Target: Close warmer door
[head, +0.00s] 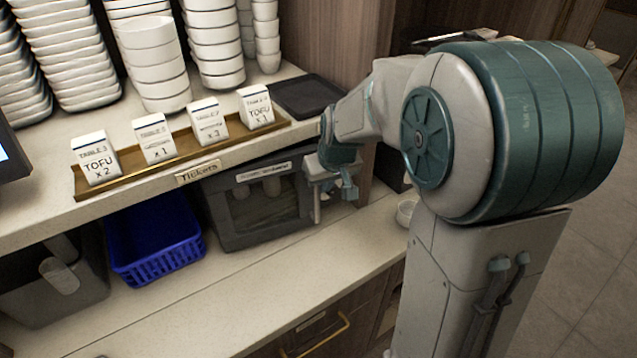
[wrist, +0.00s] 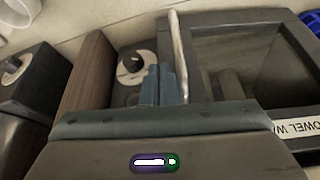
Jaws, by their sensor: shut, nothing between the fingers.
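The towel warmer (head: 229,228) is a dark grey box with a windowed front, standing on the lower counter beneath the shelf. Its door (head: 262,207) looks flush or nearly flush with the box; I cannot tell whether it is fully shut. The pale upright door handle (head: 317,202) is at the door's right side. In the wrist view the handle (wrist: 180,50) stands beside the dark window (wrist: 235,65). My gripper (head: 347,190) is shut and empty, close beside the handle. Its teal fingers (wrist: 160,85) are next to the handle in the wrist view; contact is unclear.
A blue basket (head: 155,250) and a dark bin (head: 55,285) stand left of the warmer. Above, the shelf holds a ticket tray (head: 80,185), stacked bowls (head: 155,65) and a black mat (head: 307,97). A small bowl (head: 406,212) is on the right. The front counter is clear.

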